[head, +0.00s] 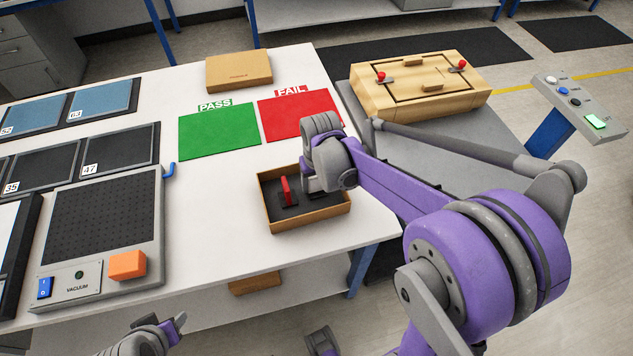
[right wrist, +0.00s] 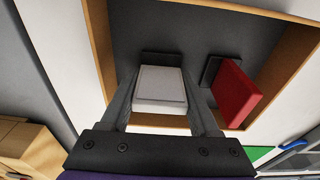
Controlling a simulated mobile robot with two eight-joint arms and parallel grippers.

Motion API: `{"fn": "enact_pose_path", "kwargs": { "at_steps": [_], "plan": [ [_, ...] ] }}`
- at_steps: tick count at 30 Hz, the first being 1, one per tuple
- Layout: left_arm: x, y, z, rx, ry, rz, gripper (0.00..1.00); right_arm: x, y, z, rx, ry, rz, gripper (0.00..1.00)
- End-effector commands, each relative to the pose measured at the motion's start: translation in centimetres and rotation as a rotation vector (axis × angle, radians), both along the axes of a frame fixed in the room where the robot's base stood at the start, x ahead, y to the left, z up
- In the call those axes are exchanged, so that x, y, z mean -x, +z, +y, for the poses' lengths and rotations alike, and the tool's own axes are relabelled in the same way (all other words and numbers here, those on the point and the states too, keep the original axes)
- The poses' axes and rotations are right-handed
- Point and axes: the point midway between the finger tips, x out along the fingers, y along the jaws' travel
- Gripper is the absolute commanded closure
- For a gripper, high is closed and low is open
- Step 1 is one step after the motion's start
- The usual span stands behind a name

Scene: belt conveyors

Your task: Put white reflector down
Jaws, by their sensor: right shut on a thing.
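My right gripper (head: 312,186) is low at the right part of a small brown box (head: 290,224) with a dark inside. In the right wrist view, my right gripper (right wrist: 162,100) is shut on the white reflector (right wrist: 162,84), a pale block between its fingers, over the box's dark floor. I cannot tell whether it touches the floor. The gripper hides it in the head view. A red reflector (head: 285,190) stands upright in the box, apart from the white one; it also shows in the right wrist view (right wrist: 236,92). My left gripper (head: 172,328) is at the bottom edge, partly cut off.
Green PASS (head: 220,132) and red FAIL (head: 300,112) mats lie behind the box. A closed cardboard box (head: 239,70) sits further back. A vacuum plate (head: 100,225) is left; a wooden fixture (head: 420,85) is right. The table's front edge is close to the brown box.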

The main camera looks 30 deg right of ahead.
Motion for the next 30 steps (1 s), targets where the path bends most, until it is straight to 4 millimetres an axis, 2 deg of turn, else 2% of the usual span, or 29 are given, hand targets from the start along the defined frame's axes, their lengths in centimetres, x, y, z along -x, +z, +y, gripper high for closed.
{"fn": "enact_pose_path", "kwargs": {
  "at_steps": [8, 9, 13, 23, 26, 30],
  "plan": [
    [0.1, -0.3, 0.0, 0.0, 0.0, 0.001, 0.5, 0.0, -0.4, 0.0, 0.0, 0.0, 0.0, 1.0],
    [0.1, -0.3, 0.0, 0.0, 0.0, 0.001, 0.5, 0.0, -0.3, 0.0, 0.0, 0.0, 0.0, 0.33],
    [0.0, -0.2, 0.0, 0.0, 0.0, 0.001, 0.5, 0.0, -0.2, 0.0, 0.0, 0.0, 0.0, 0.09],
    [0.0, 0.0, 0.0, 0.0, 0.0, 0.0, 0.5, 0.0, 0.0, 0.0, 0.0, 0.0, 0.0, 0.08],
    [0.0, 0.2, 0.0, 0.0, 0.0, -0.001, 0.5, 0.0, 0.8, 0.0, 0.0, 0.0, 0.0, 0.08],
    [-0.1, 0.6, 0.0, 0.0, 0.0, -0.002, 0.5, 0.4, 3.4, 0.1, 0.0, -0.001, -0.001, 0.08]
  ]
}}
